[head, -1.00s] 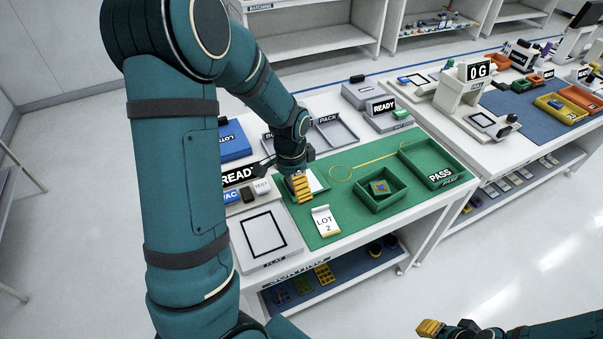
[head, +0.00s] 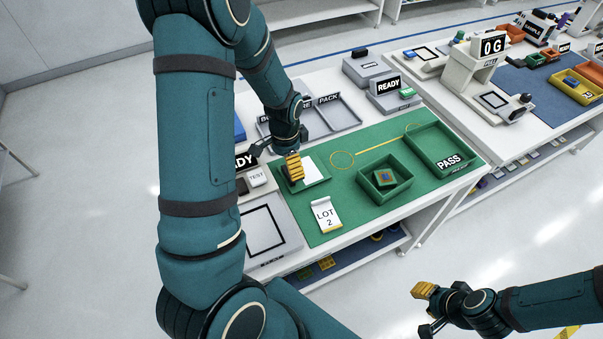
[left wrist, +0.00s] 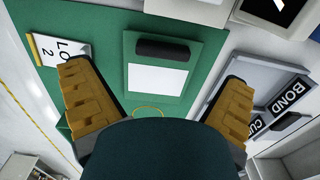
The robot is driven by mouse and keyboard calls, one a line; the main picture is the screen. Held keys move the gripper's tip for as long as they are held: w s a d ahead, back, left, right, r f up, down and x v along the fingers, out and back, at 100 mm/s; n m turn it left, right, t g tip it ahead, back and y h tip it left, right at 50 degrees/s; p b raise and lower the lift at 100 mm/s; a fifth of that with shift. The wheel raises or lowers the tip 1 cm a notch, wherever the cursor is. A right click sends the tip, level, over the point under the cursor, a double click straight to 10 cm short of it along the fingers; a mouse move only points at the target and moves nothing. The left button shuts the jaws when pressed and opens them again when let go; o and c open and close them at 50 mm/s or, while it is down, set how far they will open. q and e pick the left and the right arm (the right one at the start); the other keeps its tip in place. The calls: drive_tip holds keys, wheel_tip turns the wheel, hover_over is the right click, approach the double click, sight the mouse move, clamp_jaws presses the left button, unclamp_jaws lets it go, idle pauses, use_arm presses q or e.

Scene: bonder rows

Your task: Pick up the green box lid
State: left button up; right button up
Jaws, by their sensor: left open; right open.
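The green box lid (head: 318,178) lies flat on the green mat (head: 343,205), with a white label on top. In the left wrist view the lid (left wrist: 133,98) shows its white label and a black bar-shaped handle (left wrist: 162,49). My left gripper (head: 293,166) is above the lid and covers part of it in the head view. Its yellow fingers are spread wide with nothing between them, and the lid is framed beyond them in the left wrist view (left wrist: 156,80). My right gripper (head: 425,309) is open and empty, off the table's front side.
An open green box (head: 402,197) with a small part inside stands right of the lid, and a PASS tray (head: 466,170) farther right. A LOT 2 card (head: 325,213) lies in front of the lid. Grey trays (head: 343,124) stand behind. Bare mat lies between card and box.

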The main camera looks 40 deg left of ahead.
sight(288, 175)
use_arm(q)
drive_tip(key=shift+w+a+f+b, duration=0.1)
drive_tip(key=shift+w+f+b, duration=0.05)
drive_tip(key=shift+f, duration=1.5)
drive_tip(key=shift+w+a+f+b, duration=0.1)
drive_tip(key=shift+f+b, duration=0.05)
drive_tip(key=shift+f, duration=1.5)
drive_tip(key=c, duration=1.1)
